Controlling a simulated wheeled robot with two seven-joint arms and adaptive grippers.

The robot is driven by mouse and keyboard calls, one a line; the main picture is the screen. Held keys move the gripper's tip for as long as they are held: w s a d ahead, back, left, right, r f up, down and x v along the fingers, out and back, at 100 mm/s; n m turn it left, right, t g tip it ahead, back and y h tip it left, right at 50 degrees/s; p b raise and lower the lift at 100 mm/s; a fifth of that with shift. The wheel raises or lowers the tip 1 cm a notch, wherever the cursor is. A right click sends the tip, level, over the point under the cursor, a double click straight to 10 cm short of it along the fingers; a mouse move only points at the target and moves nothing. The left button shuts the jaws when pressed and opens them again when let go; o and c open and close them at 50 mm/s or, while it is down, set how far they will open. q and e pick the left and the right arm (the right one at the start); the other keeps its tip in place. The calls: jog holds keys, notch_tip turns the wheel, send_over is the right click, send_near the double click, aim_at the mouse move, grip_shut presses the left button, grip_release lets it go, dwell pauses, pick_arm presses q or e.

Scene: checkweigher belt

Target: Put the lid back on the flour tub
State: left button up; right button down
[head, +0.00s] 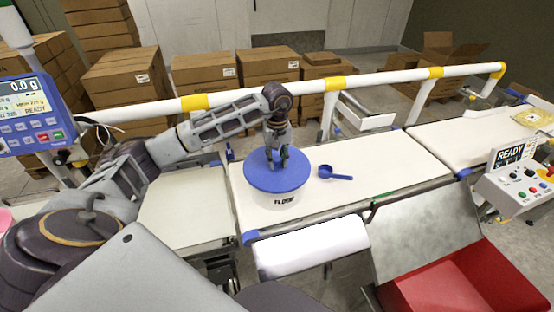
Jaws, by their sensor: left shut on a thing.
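The flour tub (276,206) is white with "FLOUR" printed on its front and stands upright on the white belt. The round blue lid (263,180) is on top of the tub's mouth and looks about level. Whether it is seated all round, I cannot tell. My left gripper (278,165) points down over the lid's middle and is shut on the lid, with its fingertips at the lid's top; what they grip there is largely hidden by the fingers. My right gripper is not in view.
A blue scoop (335,174) lies on the belt (385,160) right of the tub. A white and yellow guard rail (360,82) runs behind. A red bin (440,292) is at front right, a control box (520,185) at right, and a scale display (35,115) at left.

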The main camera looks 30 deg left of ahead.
pick_arm(q)
jog(key=o, duration=1.1)
jog(key=shift+o, duration=0.2)
jog(key=o, duration=0.5)
jog(key=shift+r, duration=0.2)
jog(key=shift+r+p, duration=0.55)
jog(key=shift+r, duration=0.4)
jog(key=shift+r+p, duration=1.15)
jog(key=shift+r, duration=1.25)
